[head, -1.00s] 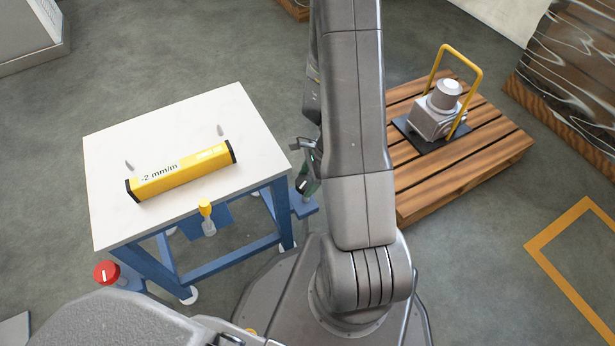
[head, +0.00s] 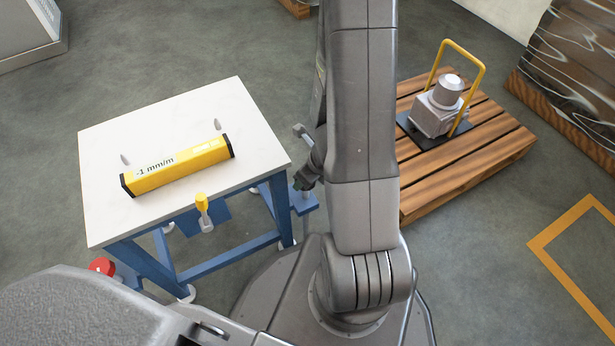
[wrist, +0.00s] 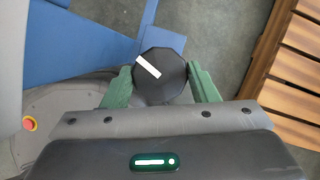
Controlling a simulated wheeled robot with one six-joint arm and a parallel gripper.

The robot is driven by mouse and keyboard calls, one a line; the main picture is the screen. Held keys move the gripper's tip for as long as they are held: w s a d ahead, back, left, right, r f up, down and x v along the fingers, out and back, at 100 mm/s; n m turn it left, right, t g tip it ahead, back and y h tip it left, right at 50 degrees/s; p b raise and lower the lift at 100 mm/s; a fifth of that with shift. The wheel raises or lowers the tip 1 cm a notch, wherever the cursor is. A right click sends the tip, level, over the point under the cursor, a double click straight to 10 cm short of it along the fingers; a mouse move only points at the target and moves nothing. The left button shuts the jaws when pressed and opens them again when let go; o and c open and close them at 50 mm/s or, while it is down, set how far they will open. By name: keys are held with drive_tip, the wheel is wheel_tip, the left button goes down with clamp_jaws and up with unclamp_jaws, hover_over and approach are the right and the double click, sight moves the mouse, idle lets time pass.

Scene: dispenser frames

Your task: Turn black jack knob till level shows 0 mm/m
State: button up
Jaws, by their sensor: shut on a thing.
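The black jack knob (wrist: 160,77), many-sided with a white bar mark slanting from upper left to lower right, sits between the green fingers of my gripper (wrist: 161,86) in the wrist view. The fingers are shut on its sides. In the head view my gripper (head: 304,181) is small, beside the table's right corner, and the knob cannot be made out there. The yellow level (head: 178,166) lies on the white tabletop (head: 222,107) and reads -1 mm/m.
A yellow-handled part (head: 203,210) sticks out at the table's front edge. A wooden pallet (head: 492,157) with a grey machine (head: 437,108) stands to the right.

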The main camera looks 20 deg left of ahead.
drive_tip(key=shift+m+t+b, duration=0.35)
drive_tip(key=shift+m+t, duration=0.15)
drive_tip(key=shift+m, duration=0.6)
drive_tip(key=o, duration=1)
drive_tip(key=shift+c, duration=0.2)
drive_tip(key=shift+h, duration=0.3)
